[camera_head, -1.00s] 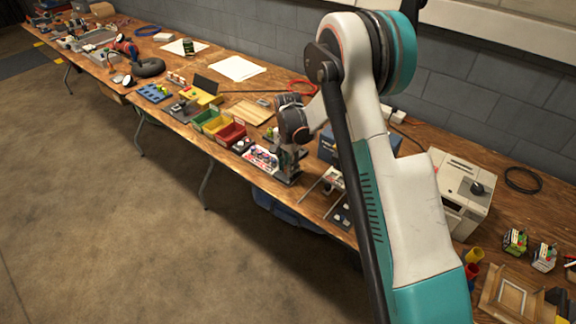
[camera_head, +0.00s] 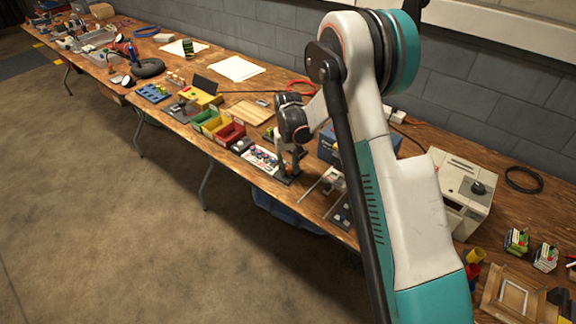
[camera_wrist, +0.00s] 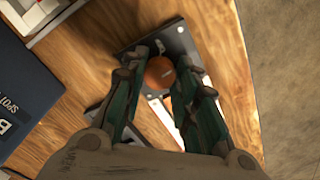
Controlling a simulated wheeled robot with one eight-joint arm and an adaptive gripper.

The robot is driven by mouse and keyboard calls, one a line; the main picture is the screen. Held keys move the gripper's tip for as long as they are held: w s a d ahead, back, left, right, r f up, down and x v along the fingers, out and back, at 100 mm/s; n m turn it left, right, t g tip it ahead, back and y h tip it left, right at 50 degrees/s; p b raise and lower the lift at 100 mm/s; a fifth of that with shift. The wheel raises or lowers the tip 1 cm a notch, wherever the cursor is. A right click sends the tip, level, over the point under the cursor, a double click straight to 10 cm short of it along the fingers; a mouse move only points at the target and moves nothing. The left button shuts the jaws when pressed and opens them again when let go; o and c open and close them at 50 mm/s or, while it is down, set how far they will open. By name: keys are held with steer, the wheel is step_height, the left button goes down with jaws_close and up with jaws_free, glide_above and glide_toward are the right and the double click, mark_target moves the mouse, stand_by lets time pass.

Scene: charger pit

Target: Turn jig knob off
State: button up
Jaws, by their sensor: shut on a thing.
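The jig knob (camera_wrist: 159,72) is a round orange knob on a dark plate (camera_wrist: 178,42) with screws at its corners, in the upper middle of the wrist view. My gripper (camera_wrist: 162,73) has its two green-and-dark fingers on either side of the knob and is shut on it. In the head view my gripper (camera_head: 289,168) is low over the front edge of the bench, and a small orange patch shows at its fingers. The fingers hide part of the plate, and the knob's turn angle cannot be read.
A white panel with coloured round parts (camera_head: 262,158) lies just left of my gripper. Red (camera_head: 229,134) and green bins stand farther left. A dark blue box (camera_wrist: 22,100) is at the left of the wrist view. A beige machine (camera_head: 462,190) stands right of my arm.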

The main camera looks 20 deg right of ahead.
mark_target(288, 168)
steer(key=n, duration=0.5)
steer(key=shift+n, duration=0.3)
steer(key=n, duration=0.4)
steer(key=shift+n, duration=0.3)
steer(key=o, duration=0.8)
steer(key=shift+c, duration=0.2)
step_height(288, 168, up, 12)
stand_by(0.4)
